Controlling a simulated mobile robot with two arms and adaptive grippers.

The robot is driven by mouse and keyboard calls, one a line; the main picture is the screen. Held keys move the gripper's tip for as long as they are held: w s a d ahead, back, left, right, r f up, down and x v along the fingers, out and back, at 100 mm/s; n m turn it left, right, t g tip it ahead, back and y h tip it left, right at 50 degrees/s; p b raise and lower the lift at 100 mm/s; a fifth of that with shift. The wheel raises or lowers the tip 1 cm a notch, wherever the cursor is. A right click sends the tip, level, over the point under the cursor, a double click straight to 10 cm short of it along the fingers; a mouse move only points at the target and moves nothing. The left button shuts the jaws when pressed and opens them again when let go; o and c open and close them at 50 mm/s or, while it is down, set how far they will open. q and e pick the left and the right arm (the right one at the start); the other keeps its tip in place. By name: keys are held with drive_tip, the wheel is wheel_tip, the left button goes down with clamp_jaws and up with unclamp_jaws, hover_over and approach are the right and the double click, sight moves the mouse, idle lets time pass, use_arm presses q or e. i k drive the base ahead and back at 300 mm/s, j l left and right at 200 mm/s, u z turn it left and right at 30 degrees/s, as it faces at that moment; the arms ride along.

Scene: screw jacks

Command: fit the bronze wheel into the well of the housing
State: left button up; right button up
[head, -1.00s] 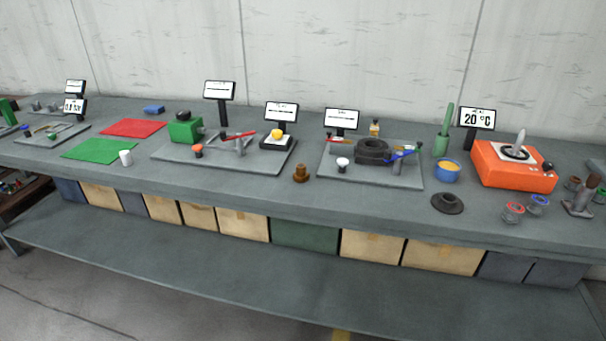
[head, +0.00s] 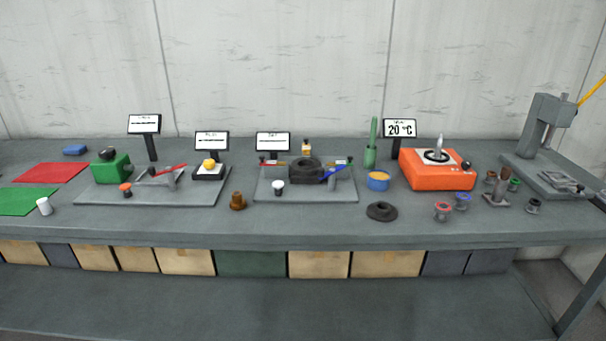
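A small bronze-brown stepped part (head: 237,201), which looks like the bronze wheel, stands on the bench between two grey plates. A dark round housing (head: 306,170) sits on the right-hand grey plate (head: 300,196). The inside of its well is too small to make out. A blue-handled tool (head: 334,171) is at the housing's right side. A dark flanged disc with a raised middle (head: 381,211) lies on the bench to the right of that plate. Neither of my grippers is in view.
An orange heater-like box (head: 435,172) stands right of a yellow-filled blue cup (head: 378,181). Several small spools and a grey press (head: 546,128) are further right. The bench's front strip is mostly clear.

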sight(299, 176)
drive_tip(key=i+l+u, duration=0.45)
drive_tip(key=i+l, duration=0.25)
